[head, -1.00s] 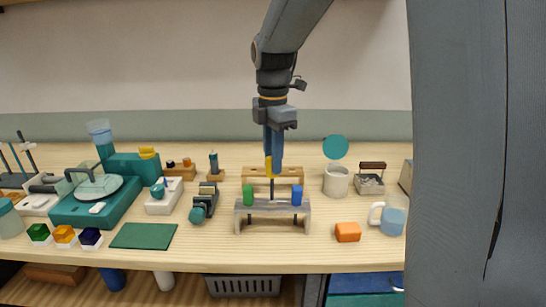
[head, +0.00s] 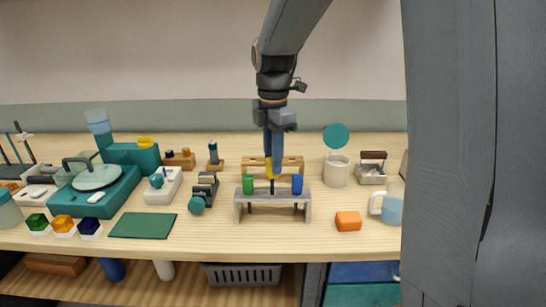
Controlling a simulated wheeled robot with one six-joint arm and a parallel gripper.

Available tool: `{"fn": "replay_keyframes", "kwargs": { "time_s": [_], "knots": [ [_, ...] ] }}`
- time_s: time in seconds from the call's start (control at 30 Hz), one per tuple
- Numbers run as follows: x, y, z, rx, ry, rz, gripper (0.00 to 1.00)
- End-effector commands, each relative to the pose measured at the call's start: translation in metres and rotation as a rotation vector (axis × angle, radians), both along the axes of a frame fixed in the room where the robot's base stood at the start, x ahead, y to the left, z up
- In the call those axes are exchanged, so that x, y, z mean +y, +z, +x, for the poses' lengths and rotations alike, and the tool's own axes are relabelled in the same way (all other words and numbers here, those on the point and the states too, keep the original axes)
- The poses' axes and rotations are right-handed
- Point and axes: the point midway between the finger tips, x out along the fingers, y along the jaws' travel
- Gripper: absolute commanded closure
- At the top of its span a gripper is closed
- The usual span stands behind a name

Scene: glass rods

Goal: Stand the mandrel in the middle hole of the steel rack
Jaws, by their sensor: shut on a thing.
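The steel rack (head: 255,196) is a grey bench-shaped stand at the front middle of the table. A green-handled piece (head: 248,184) stands at its left end and a blue-handled piece (head: 297,184) at its right end. My gripper (head: 272,165) is above the rack's middle, its blue fingers shut on the mandrel. The mandrel has a yellow grip (head: 268,168) and a thin dark rod (head: 271,186) below, looking upright. The rod's lower end meets the middle of the rack's top in the picture. I cannot tell whether its tip is inside the hole.
A wooden rack (head: 291,164) stands close behind. A black-and-teal tool (head: 205,190) lies to the left, beside a green mat (head: 143,226). An orange block (head: 348,221), a glass mug (head: 392,207) and a white cup (head: 336,171) are to the right.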

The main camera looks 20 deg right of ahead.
Motion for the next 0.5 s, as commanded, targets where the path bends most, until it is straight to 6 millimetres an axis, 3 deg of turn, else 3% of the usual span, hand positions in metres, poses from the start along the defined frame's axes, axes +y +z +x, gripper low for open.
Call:
{"fn": "replay_keyframes", "kwargs": {
  "time_s": [0.5],
  "knots": [
    [0.000,-0.019,0.000,0.000,0.000,0.000,1.00]
  ]
}}
